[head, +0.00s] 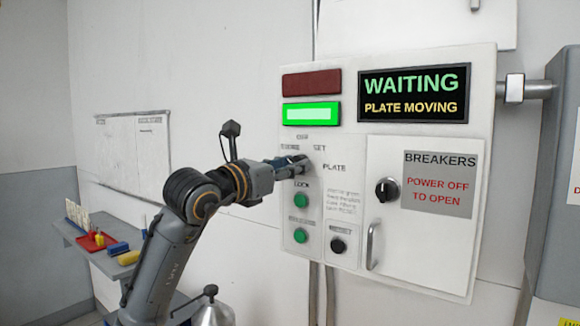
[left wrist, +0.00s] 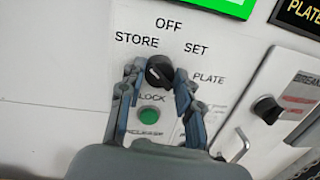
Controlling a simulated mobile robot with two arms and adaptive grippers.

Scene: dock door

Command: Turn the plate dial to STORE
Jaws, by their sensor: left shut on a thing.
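The plate dial (left wrist: 159,67) is a round black knob on the white control panel (head: 350,90). In the left wrist view the labels OFF, STORE (left wrist: 137,39) and SET stand above it, with STORE up and to the left and PLATE to the right. My left gripper (left wrist: 158,80) has a finger on each side of the knob and is shut on it. A pale mark shows on the knob's face, but I cannot tell which label it points to. In the head view my left gripper (head: 290,166) mostly hides the dial. My right gripper is not in view.
The display (head: 413,94) reads WAITING, PLATE MOVING. A green lamp (head: 311,113) is lit beneath a dark red one (head: 311,82). Green buttons (head: 301,201) sit below the dial. The breakers door (head: 420,240) with its black knob (head: 387,190) is shut at right.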

